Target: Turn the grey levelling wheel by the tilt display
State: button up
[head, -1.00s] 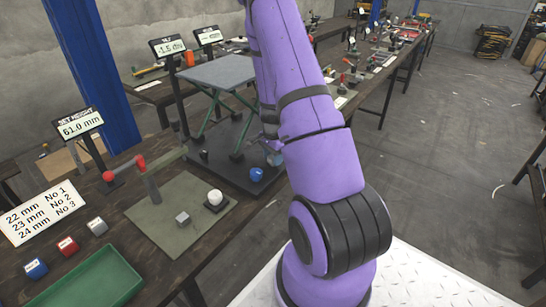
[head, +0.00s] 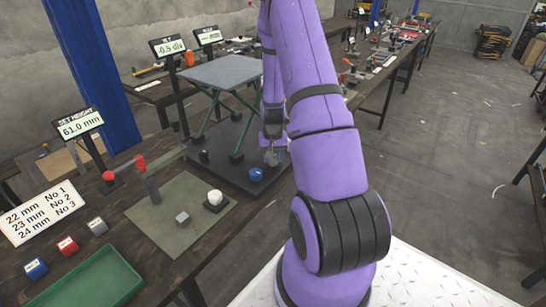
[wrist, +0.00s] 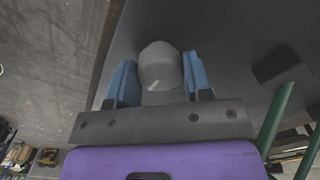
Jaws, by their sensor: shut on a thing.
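The grey levelling wheel (wrist: 160,60) is a short round knob with a pale mark on its side near the bottom of the picture. My gripper (wrist: 160,72) has one blue finger on each side of the wheel and is shut on it. In the head view my gripper (head: 272,157) is low at the right side of the lift table's dark base, and the wheel is mostly hidden there. The tilt display (head: 167,47) stands at the back left of the lift and reads -0.5 div.
The lift has a grey top (head: 217,71) on green legs above a dark base plate (head: 215,165). A blue ball knob (head: 256,174) is close to my gripper. A second display (head: 207,35) stands behind. The front bench holds a press, blocks and a green tray (head: 95,280).

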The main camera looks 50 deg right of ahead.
jog(key=shift+n, duration=1.3)
jog(key=o, duration=0.9)
jog(key=shift+o, duration=0.2)
notch_tip(320, 180, up, 11)
jog(key=shift+f, duration=0.1)
